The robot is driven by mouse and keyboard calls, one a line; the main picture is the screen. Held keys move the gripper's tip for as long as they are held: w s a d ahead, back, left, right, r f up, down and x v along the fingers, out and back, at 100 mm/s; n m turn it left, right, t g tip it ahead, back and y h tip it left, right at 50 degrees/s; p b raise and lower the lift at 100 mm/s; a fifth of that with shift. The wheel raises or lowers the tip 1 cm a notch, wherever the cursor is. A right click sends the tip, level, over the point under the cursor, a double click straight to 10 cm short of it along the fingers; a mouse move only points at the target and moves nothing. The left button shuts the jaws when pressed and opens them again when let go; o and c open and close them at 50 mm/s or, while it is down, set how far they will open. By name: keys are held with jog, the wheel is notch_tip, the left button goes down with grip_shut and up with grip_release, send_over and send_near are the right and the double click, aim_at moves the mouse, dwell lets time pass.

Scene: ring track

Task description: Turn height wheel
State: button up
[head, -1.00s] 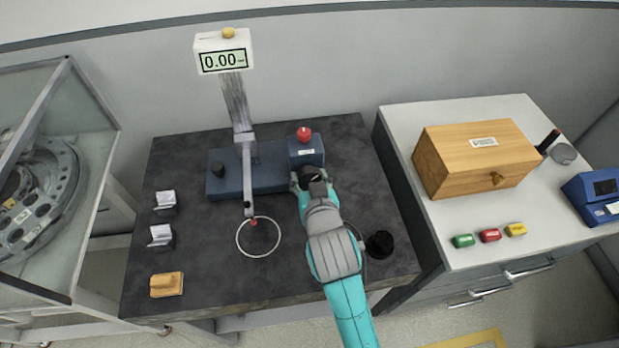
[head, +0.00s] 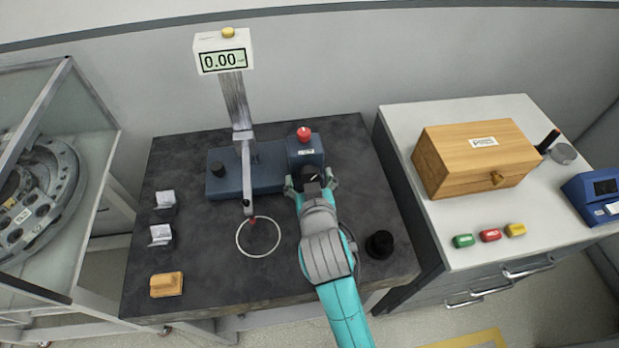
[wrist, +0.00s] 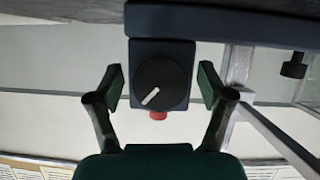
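A round black knob with a white pointer line (wrist: 161,84) sits on the front of the dark blue block in the wrist view. I take it as the height wheel, though its label is not readable. My gripper (wrist: 161,87) is open, with one finger on each side of the knob and gaps showing between fingers and knob. In the head view my gripper (head: 310,185) is at the front of the block, below its red top knob (head: 304,133), and mostly hides the black knob. The gauge display (head: 222,60) on the slanted column reads 0.00.
The gauge's blue base (head: 267,180) carries another black knob (head: 218,169) at left. A probe arm (head: 246,185) reaches down towards a white ring (head: 258,237). A black cylinder (head: 380,244) stands right of my arm. A wooden box (head: 455,165) is on the right cabinet.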

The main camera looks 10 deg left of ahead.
jog(key=v, duration=1.2)
jog(key=shift+f, duration=0.1)
jog(key=f+m+y, duration=0.1)
jog(key=w+d+f+m+y, duration=0.1)
jog(key=m, duration=0.1)
jog(key=shift+d+f+g+y, duration=0.15)
jog(key=shift+g+y, duration=0.25)
jog(key=m, duration=0.1)
jog(key=d+m+y, duration=0.1)
jog(key=shift+w+d+m+y, duration=0.1)
jog(key=shift+w+m+y, duration=0.1)
jog(key=shift+m+y, duration=0.15)
jog(key=w+a, duration=0.1)
jog(key=w, duration=0.2)
jog(key=w+a+f+m, duration=0.1)
jog(key=w+a, duration=0.1)
jog(key=w, duration=0.1)
jog(key=w+a+m+y, duration=0.1)
jog(key=w, duration=0.2)
jog(key=shift+a+f+m, duration=0.25)
jog(key=shift+a+f, duration=0.05)
